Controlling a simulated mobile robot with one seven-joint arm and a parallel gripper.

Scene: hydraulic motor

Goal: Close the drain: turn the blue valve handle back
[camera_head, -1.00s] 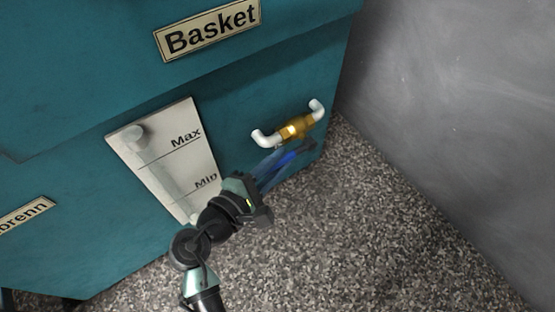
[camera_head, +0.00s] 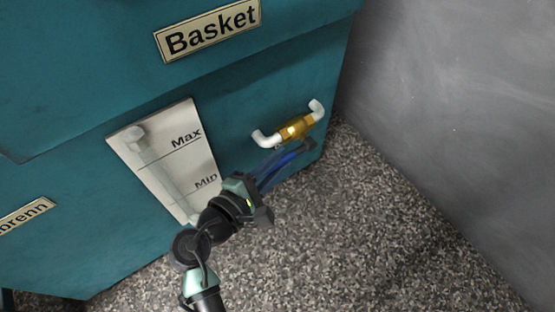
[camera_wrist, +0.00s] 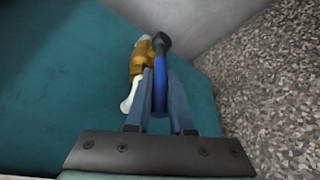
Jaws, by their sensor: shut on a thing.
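The brass drain valve (camera_head: 297,128) with white pipe ends sits low on the right part of the teal cabinet front. Its blue handle (camera_wrist: 160,82) runs down from a dark pivot beside the brass body in the wrist view. My gripper (camera_head: 275,162) is at the handle from the lower left in the head view. In the wrist view its two fingers (camera_wrist: 160,92) stand on either side of the blue handle, and the gripper is shut on it. In the head view the fingers partly hide the handle.
The teal cabinet (camera_head: 80,210) carries a Basket sign (camera_head: 207,29) and a level gauge (camera_head: 165,160) marked Max and Min, left of my gripper. A grey wall (camera_head: 450,110) stands to the right. The speckled floor (camera_head: 340,240) between is clear.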

